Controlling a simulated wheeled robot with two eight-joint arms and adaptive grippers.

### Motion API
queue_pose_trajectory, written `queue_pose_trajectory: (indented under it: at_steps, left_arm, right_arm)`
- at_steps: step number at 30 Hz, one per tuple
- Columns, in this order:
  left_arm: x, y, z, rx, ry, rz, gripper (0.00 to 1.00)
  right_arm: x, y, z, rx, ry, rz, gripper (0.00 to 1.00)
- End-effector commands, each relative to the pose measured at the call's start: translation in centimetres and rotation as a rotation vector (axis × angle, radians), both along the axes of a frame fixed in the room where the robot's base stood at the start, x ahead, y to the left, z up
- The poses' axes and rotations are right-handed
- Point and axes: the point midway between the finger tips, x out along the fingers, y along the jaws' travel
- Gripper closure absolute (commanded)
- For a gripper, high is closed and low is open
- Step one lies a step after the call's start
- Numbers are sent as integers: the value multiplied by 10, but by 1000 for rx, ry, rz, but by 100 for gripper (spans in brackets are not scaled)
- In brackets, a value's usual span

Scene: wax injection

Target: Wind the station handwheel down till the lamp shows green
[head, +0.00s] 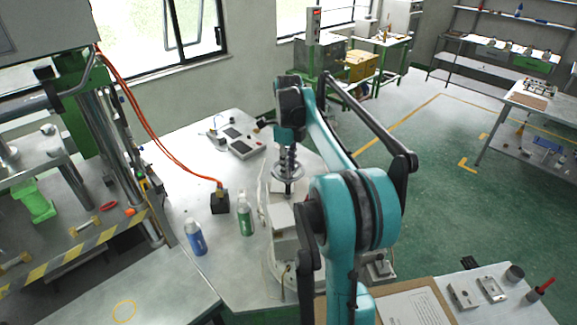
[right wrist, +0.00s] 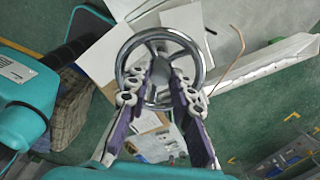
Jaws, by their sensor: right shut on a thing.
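The station handwheel (head: 277,174) is a shiny metal ring on the bench, in the middle of the head view and partly behind my right arm. In the right wrist view the handwheel (right wrist: 198,53) shows its rim and inner spokes. My right gripper (head: 289,162) reaches down onto the wheel from above. In the right wrist view the right gripper (right wrist: 157,84) has its two fingers inside the lower part of the ring, closed on the wheel's inner part. My left gripper is not in view.
A blue bottle (head: 195,238) and a green bottle (head: 245,216) stand left of the station. A black block (head: 220,202) with orange hoses sits behind them. A grey control box (head: 246,147) lies farther back. A brown board (head: 442,296) is at front right.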

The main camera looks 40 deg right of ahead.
Motion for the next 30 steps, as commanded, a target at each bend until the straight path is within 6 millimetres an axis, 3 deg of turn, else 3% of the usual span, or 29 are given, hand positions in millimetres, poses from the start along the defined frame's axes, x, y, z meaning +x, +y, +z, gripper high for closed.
queue_pose_trajectory:
  at_steps: [2,14,24,30]
  left_arm:
    - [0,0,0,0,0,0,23]
    - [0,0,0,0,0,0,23]
    - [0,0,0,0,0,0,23]
    - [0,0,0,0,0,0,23]
  right_arm:
    - [1,0,0,-1,-1,1,70]
    - [0,0,9,-1,0,1,70]
    - [1,0,78,-1,-1,1,70]
    - [1,0,109,-1,-1,1,70]
